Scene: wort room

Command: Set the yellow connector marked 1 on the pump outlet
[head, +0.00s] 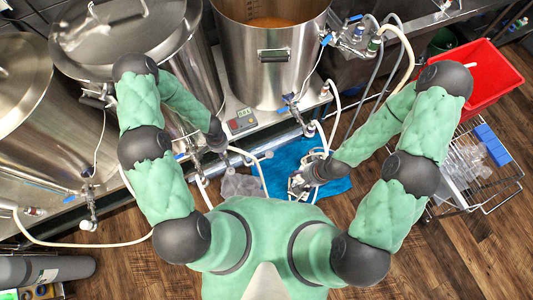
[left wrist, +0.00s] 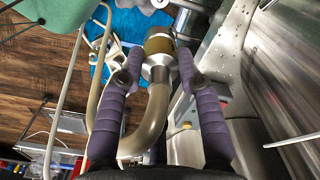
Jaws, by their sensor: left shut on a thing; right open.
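My left gripper (head: 220,150) reaches down beside the front of the kettle stand in the head view. In the left wrist view its purple fingers (left wrist: 160,60) are shut on a metal hose connector with a dull yellow-brown band (left wrist: 158,46). A thick beige hose (left wrist: 150,122) bends away from the connector between the fingers. No number is readable on it. My right gripper (head: 302,181) is open, low over the blue cloth (head: 283,160), among pale hose loops. I cannot make out the pump outlet clearly in either view.
Steel kettles (head: 272,65) stand behind on a metal stand with a small red-and-grey control box (head: 241,121). Valves and loose hoses (head: 340,95) hang along its front. A grey cloth (head: 241,185) lies near the blue one. A red bin (head: 485,78) and wire rack (head: 475,170) stand right.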

